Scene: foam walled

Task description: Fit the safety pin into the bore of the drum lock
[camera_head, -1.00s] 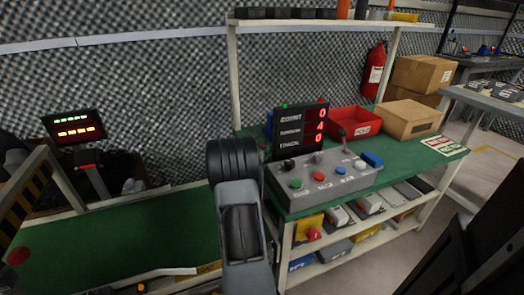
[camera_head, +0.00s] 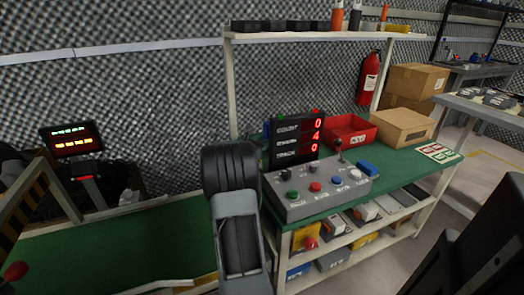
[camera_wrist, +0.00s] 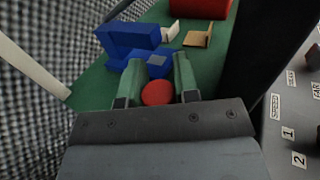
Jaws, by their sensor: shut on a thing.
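My gripper (camera_wrist: 158,85) has two green fingers in the wrist view, shut on a round red piece, which I take for the safety pin (camera_wrist: 157,93). Only its red end shows; the rest is hidden. Ahead of the fingertips a blue blocky fixture (camera_wrist: 130,42) stands on the green bench top. It may be the drum lock, but no bore shows clearly. The pin appears apart from it. In the head view my arm hides the gripper and pin.
The green bench carries a grey button panel (camera_head: 318,192), a count display (camera_head: 297,140), a red bin (camera_head: 350,130) and a cardboard box (camera_head: 402,126). The panel also shows close on the right of the wrist view (camera_wrist: 290,125). A shelf (camera_head: 320,37) spans above the bench.

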